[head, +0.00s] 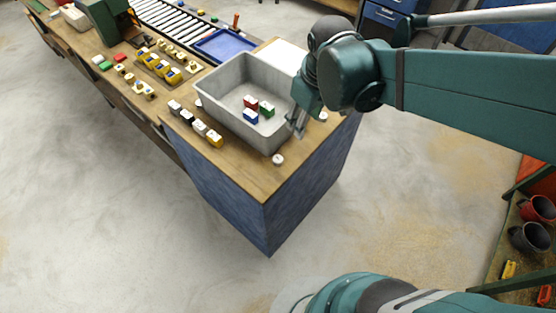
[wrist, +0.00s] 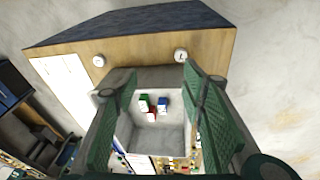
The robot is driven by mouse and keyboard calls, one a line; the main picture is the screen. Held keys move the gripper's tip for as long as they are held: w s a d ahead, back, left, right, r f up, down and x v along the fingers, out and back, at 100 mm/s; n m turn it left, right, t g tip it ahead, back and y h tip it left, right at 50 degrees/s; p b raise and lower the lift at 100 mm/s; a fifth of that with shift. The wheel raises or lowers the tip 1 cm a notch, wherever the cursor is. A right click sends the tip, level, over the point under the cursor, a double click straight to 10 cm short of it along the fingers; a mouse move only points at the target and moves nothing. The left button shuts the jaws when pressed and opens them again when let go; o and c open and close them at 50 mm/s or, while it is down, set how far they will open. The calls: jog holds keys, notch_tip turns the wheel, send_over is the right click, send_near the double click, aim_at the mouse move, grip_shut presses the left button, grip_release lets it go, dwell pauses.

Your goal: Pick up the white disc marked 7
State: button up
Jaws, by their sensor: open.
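Small white discs lie on the wooden bench top. One disc (head: 277,159) is near the front corner, and it shows in the wrist view (wrist: 181,55) just beyond my right finger's tip. Another disc (head: 323,116) is near the bench's right end, and it shows in the wrist view (wrist: 99,60) beyond the left finger. A third white round thing (head: 198,103) is partly hidden at the bin's left side. The marks are too small to read, so I cannot tell which is 7. My gripper (head: 297,125) is open and empty, over the bin's right end.
A grey bin (head: 225,73) holds red, green and blue blocks (head: 250,115). A row of blocks (head: 195,125) stands left of it. A blue tray (head: 222,45), yellow parts (head: 165,70) and a roller conveyor (head: 165,22) are farther back. Bare wood surrounds the front disc.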

jog(key=w+a+f+n+g, duration=0.2)
jog(key=w+a+f+n, duration=0.1)
jog(key=a+f, duration=0.4)
jog(key=shift+w+a+f+n+g+h, duration=0.25)
jog(key=shift+a+n+g+h, duration=0.1)
jog(key=shift+n, duration=0.45)
send_over(278, 159)
jog(key=shift+w+f+b, duration=0.1)
jog(key=shift+f+b, duration=0.35)
jog(key=shift+f, duration=4.4)
jog(key=shift+f, duration=0.1)
jog(key=shift+f+b, duration=0.3)
jog(key=shift+f, duration=2.55)
jog(key=shift+c, duration=0.3)
jog(key=c, duration=0.8)
